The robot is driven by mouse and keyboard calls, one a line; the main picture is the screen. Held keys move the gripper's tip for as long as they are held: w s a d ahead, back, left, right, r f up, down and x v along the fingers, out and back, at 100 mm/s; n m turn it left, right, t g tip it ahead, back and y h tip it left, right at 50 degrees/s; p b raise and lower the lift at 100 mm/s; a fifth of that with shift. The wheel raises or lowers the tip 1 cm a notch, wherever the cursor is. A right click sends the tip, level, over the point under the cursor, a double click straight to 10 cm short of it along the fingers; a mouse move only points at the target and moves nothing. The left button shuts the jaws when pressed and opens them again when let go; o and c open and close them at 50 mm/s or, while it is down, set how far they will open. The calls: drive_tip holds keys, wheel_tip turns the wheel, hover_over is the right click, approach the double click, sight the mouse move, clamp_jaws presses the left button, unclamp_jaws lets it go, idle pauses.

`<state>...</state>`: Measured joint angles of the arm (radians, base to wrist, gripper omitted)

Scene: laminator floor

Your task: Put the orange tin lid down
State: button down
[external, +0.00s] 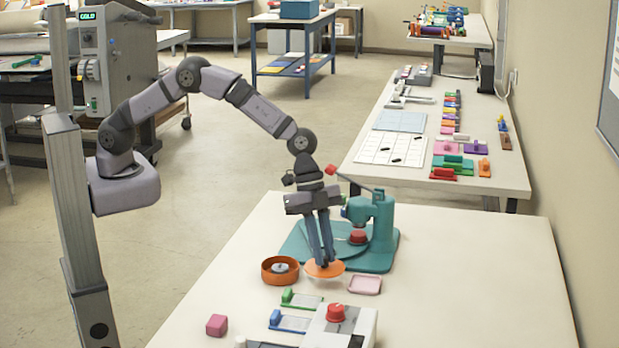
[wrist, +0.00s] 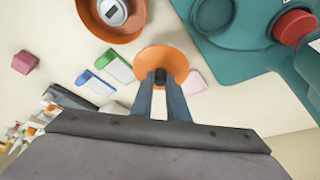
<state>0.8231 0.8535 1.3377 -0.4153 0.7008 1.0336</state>
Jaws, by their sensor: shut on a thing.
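The orange tin lid (external: 324,269) is a flat round disc with a small dark knob at its middle. My gripper (external: 326,264) points down and is shut on the lid's knob. In the wrist view the lid (wrist: 165,62) lies beneath my fingertips (wrist: 160,78), which meet at the dark knob. I cannot tell whether the lid touches the table or hangs just above it. An open round orange tin (external: 280,270) stands just left of the lid, with a grey and white round thing inside; the tin also shows in the wrist view (wrist: 122,30).
A teal press (external: 375,235) with a red knob stands behind and right. A pink tray (external: 365,284) lies right of the lid. Green (external: 300,299) and blue (external: 290,322) stampers, a white device (external: 345,325) and a pink block (external: 217,325) are in front. The table's right side is clear.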

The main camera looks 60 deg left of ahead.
drive_tip(key=shift+f+p, duration=0.6)
drive_tip(key=shift+f, duration=1.35)
drive_tip(key=shift+f, duration=0.1)
drive_tip(key=c, duration=1.7)
unclamp_jaws()
drive_tip(key=shift+w+a+r, duration=0.1)
drive_tip(key=shift+a+r, duration=0.1)
drive_tip(key=shift+r, duration=0.45)
drive_tip(key=b+v, duration=0.3)
drive_tip(key=v, duration=0.8)
drive_tip(key=shift+a+f, duration=0.1)
